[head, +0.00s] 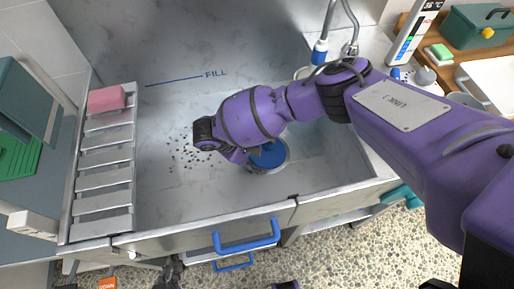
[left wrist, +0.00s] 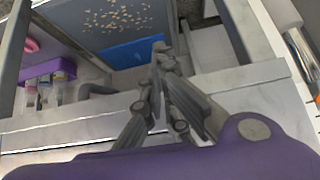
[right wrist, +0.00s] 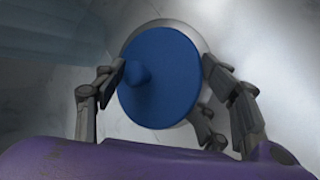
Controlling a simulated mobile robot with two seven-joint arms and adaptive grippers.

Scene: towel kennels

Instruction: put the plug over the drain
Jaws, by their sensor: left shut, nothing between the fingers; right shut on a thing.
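The blue round plug (right wrist: 160,88) with its small knob fills the middle of the right wrist view. My right gripper (right wrist: 163,68) is shut on it, fingers at both sides. In the head view the plug (head: 266,153) shows partly below my right wrist, whose fingers are mostly hidden. The drain's pale metal ring (head: 284,164) shows around the plug, also behind it in the right wrist view (right wrist: 199,39). I cannot tell whether plug and ring touch. My left gripper (left wrist: 158,48) is shut and empty, outside the tub's front; it shows at the head view's bottom edge (head: 168,274).
The grey tub (head: 165,195) has dark specks (head: 190,152) on its floor left of the drain. A slatted rack (head: 105,160) holding a pink block (head: 106,98) lies along its left side. A hose with a blue fitting (head: 320,50) hangs at the back. Blue handles (head: 246,236) stick out in front.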

